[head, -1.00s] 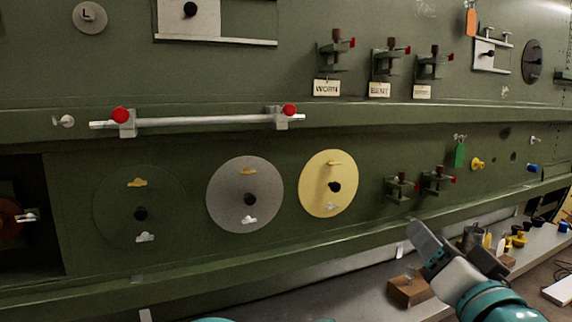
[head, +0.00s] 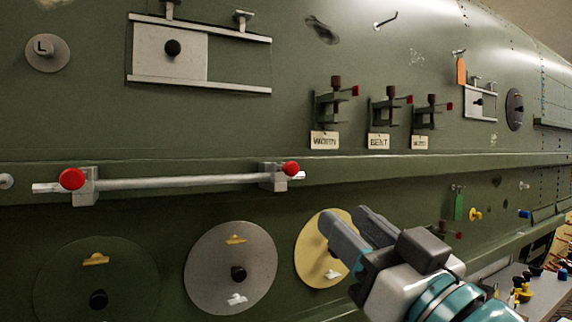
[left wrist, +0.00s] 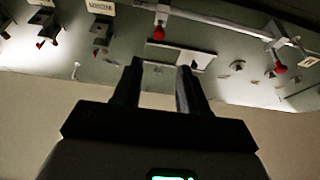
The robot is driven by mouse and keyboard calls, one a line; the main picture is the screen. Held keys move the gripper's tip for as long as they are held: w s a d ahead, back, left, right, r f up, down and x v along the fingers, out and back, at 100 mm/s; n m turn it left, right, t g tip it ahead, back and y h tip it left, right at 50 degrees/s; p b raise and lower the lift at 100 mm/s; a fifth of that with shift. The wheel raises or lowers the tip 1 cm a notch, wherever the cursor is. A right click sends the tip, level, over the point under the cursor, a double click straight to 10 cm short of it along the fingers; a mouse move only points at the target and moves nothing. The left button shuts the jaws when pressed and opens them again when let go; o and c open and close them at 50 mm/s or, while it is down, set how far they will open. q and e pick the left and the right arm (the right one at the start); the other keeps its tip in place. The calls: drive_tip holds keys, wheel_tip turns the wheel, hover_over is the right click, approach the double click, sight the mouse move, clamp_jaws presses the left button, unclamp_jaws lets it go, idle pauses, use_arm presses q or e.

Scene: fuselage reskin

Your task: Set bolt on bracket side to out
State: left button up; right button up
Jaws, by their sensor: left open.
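My left gripper (head: 355,218) is open and empty in front of the yellow disc (head: 315,240), partly covering it. In the left wrist view its two fingers (left wrist: 160,70) stand apart with nothing held between them. A pale horizontal rod (head: 180,182) runs along the ledge, with a red knob and block at its left end (head: 73,179) and another at its right end (head: 290,168). The right one is nearer the hanging brackets (head: 330,110). Both red knobs also show in the left wrist view. No part is plainly marked as the bolt. My right gripper is not in view.
A grey disc (head: 230,268) and a dark green disc (head: 97,280) lie along the lower panel. A sliding pale plate (head: 170,52) sits in rails above the rod. Small coloured parts stand on a bench (head: 545,290) at lower right. Space before the upper wall is clear.

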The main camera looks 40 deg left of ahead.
sight(293, 169)
use_arm(q)
drive_tip(key=p+x, duration=0.6)
drive_tip(key=x, duration=0.8)
drive_tip(key=shift+w+a+r, duration=0.15)
drive_tip(key=shift+w+a, duration=0.05)
drive_tip(key=shift+a, duration=0.05)
drive_tip(key=shift+a+r, duration=0.15)
drive_tip(key=shift+a, duration=0.15)
drive_tip(key=shift+w+a, duration=0.1)
